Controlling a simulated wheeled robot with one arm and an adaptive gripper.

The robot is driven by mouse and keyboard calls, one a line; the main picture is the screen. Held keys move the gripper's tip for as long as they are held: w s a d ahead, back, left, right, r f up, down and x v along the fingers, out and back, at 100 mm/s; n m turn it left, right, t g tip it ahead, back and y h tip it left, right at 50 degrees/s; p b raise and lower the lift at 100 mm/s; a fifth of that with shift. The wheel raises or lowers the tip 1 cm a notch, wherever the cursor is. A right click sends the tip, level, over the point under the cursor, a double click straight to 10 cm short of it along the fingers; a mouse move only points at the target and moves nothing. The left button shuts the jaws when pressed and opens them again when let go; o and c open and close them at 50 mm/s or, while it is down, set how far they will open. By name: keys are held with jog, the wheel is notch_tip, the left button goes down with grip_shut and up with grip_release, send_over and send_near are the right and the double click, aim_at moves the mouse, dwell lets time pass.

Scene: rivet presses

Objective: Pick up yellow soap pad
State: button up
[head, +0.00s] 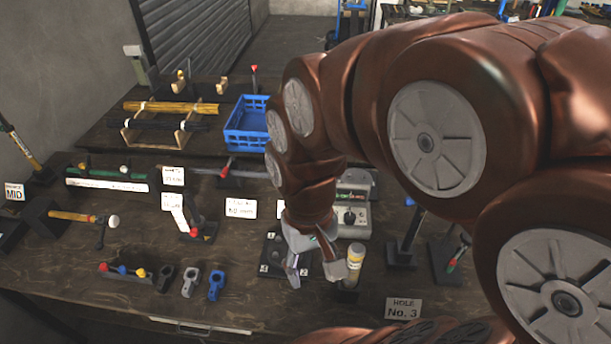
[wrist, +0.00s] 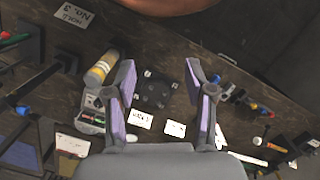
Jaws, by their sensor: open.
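I cannot clearly make out a yellow soap pad in either view. A cylinder with yellow and pale bands (head: 354,264) stands on the bench just right of my gripper (head: 314,266). In the wrist view the cylinder (wrist: 101,70) is outside the left finger. My gripper (wrist: 160,80) is open and empty, pointing down at the bench with its purple inner pads apart. A dark plate with small marks (wrist: 155,90) shows between the fingers in the wrist view. My gripper and arm hide part of the bench in the head view.
A grey box (head: 352,218) stands behind the cylinder. A blue crate (head: 247,126) is at the back. A sign reading "HOLE No. 3" (head: 403,308) is front right. Blue, grey and black clamps (head: 216,284) stand left. The front left bench has free room.

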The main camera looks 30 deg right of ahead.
jog(key=w+d+f+m+y+b, duration=0.15)
jog(key=w+d+m, duration=0.25)
jog(key=w, duration=0.5)
jog(key=w+d+f+m+t, duration=0.1)
jog(key=w+d+f+m, duration=0.2)
jog(key=w, duration=0.5)
jog(key=w+d+f+m+b, duration=0.1)
jog(key=w+d+m, duration=0.35)
jog(key=w, duration=0.45)
jog(key=w+d+f+m+t+y+b, duration=0.1)
jog(key=w+d+f+m+t+b, duration=0.1)
jog(key=w+d+f+m, duration=0.6)
jog(key=w+d+f+m+t+y+b, duration=0.15)
jog(key=w+d+f+m, duration=0.25)
jog(key=w+d+f, duration=0.8)
jog(key=shift+h, duration=0.4)
jog(key=shift+s+d+f+b, duration=0.1)
jog(key=shift+s+f+b, duration=0.25)
jog(key=shift+f, duration=0.55)
jog(key=shift+s+d+f+b, duration=0.15)
jog(key=shift+s+f, duration=0.3)
jog(key=shift+f, duration=0.4)
jog(key=shift+s+d+f+b, duration=0.1)
jog(key=shift+s+f+b, duration=0.25)
jog(key=shift+f, duration=0.55)
jog(key=shift+c, duration=0.2)
grip_shut()
